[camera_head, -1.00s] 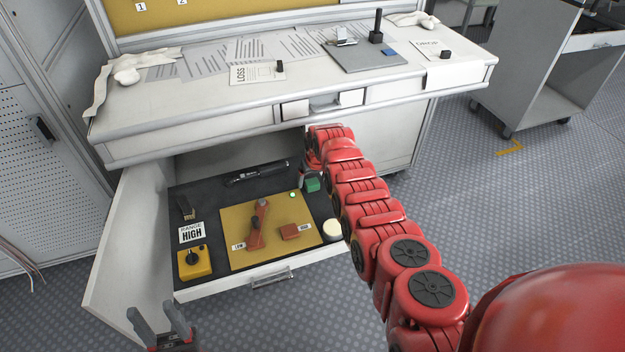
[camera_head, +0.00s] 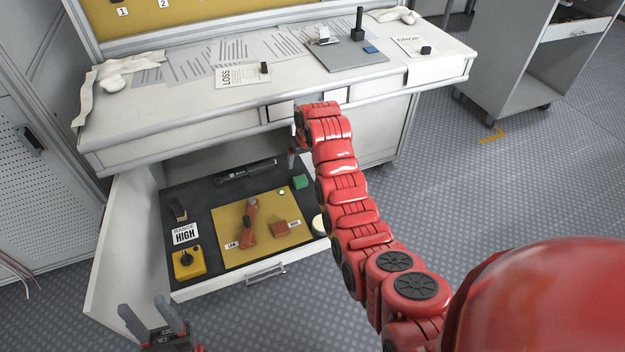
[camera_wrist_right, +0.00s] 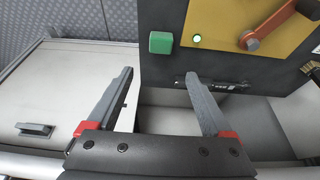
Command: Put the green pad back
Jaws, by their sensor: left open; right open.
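The green pad (camera_head: 300,182) is a small green block on the dark drawer floor (camera_head: 208,196), just beside the back right corner of the yellow board (camera_head: 230,253). It also shows in the right wrist view (camera_wrist_right: 161,43), beyond the fingertips and apart from them. My right gripper (camera_wrist_right: 160,78) is open and empty; in the head view it is mostly hidden by its arm, near the drawer's back right side and the bench front. My left gripper (camera_head: 152,312) is open and empty in front of the drawer's left corner.
A yellow switch box (camera_head: 188,264) and a black tool (camera_head: 246,170) lie in the drawer. The white bench top (camera_head: 180,98) overhangs the drawer's back.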

